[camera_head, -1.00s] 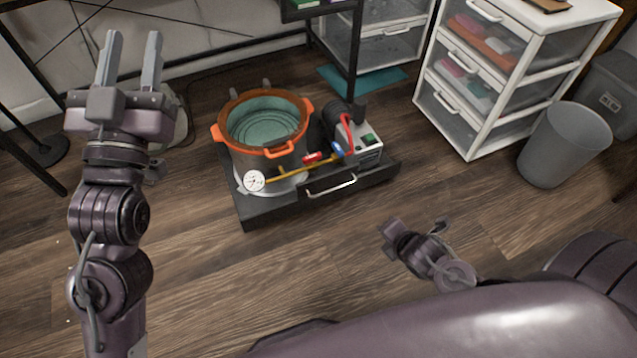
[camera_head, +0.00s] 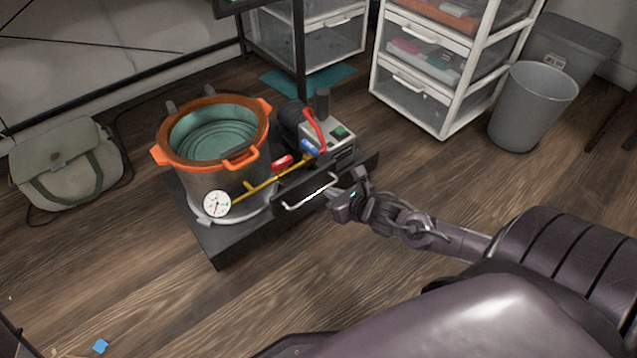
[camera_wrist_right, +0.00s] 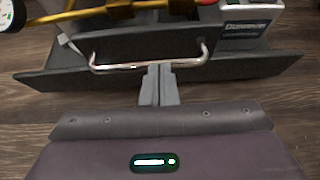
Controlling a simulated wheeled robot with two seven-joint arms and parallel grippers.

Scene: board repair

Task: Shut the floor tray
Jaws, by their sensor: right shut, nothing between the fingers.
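The dark floor tray (camera_head: 225,242) sits on the wood floor and carries a steel pot with an orange rim (camera_head: 195,180) and a small pump (camera_head: 325,137). Its front has a silver bar handle (camera_head: 308,194), which also shows in the right wrist view (camera_wrist_right: 120,67). My right gripper (camera_head: 335,193) is at the tray's front, by the right part of the handle. In the right wrist view its fingers (camera_wrist_right: 158,70) are together and empty, tips at the handle bar; I cannot tell whether they touch it. My left gripper is out of view.
A white drawer unit (camera_head: 437,113) and a grey bin (camera_head: 530,105) stand at the back right. A green-grey bag (camera_head: 65,165) lies left of the tray. A small blue piece (camera_head: 101,346) is on the floor. The floor in front of the tray is mostly clear.

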